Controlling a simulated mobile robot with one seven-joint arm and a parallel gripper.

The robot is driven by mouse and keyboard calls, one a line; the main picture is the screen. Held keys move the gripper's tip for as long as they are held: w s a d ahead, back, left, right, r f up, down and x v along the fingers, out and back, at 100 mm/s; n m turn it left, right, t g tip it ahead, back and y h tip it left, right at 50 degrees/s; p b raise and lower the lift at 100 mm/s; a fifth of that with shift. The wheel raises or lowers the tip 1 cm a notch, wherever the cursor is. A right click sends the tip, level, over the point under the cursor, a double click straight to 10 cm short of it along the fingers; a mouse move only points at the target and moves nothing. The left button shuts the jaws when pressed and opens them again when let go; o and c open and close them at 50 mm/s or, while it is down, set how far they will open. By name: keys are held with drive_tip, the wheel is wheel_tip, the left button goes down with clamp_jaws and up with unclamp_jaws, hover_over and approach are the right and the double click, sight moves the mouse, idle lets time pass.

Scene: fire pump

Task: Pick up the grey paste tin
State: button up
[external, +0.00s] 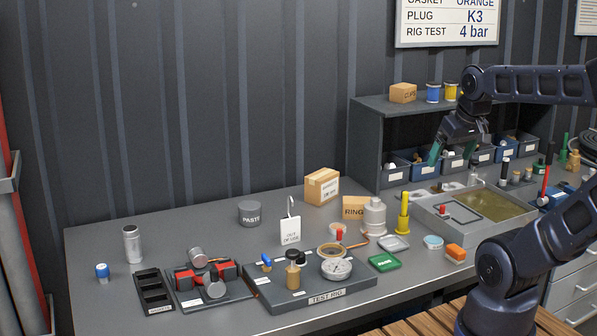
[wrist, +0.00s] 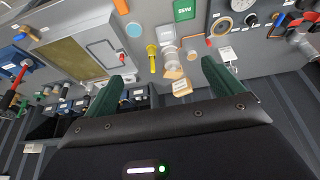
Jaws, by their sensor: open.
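The grey paste tin (external: 250,213) is a short, dark grey cylinder labelled PASTE. It stands upright towards the back of the bench in the external view, left of the white hanging sign. I cannot make it out in the wrist view. My gripper (external: 460,150) is open and empty, high in front of the shelf unit, far to the right of the tin. Its two green fingers also show spread apart in the wrist view (wrist: 166,70).
A hanging sign (external: 290,231) and a cardboard box (external: 322,187) stand right of the tin. The test rig (external: 312,291) lies in front. A yellow post (external: 403,214) and a metal tray (external: 432,222) are nearer my gripper.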

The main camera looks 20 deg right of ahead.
drive_tip(key=shift+w, duration=0.1)
drive_tip(key=shift+c, duration=0.3)
drive_tip(key=w+a+r+n+g, duration=0.1)
drive_tip(key=w+a+r+n, duration=0.15)
drive_tip(key=w, duration=0.55)
drive_tip(key=w+a+r+n, duration=0.1)
drive_tip(key=w+a+n, duration=0.1)
drive_tip(key=w+n, duration=0.35)
drive_tip(key=n+g+h, duration=0.2)
drive_tip(key=n, duration=1.5)
hover_over(248, 205)
drive_tip(key=s+a, duration=0.1)
drive_tip(key=s, duration=0.1)
drive_tip(key=s+a+x, duration=0.1)
drive_tip(key=x, duration=0.6)
drive_tip(key=s+a+x, duration=0.1)
drive_tip(key=a+x, duration=0.1)
drive_tip(key=x, duration=0.6)
drive_tip(key=s+a+f+x, duration=0.1)
drive_tip(key=x, duration=0.7)
drive_tip(key=shift+a+f, duration=0.1)
drive_tip(key=shift+a, duration=0.1)
drive_tip(key=shift+a+f, duration=0.1)
drive_tip(key=shift+f, duration=0.1)
drive_tip(key=x, duration=1)
drive_tip(key=shift+w+f, duration=0.25)
drive_tip(key=shift+d, duration=0.25)
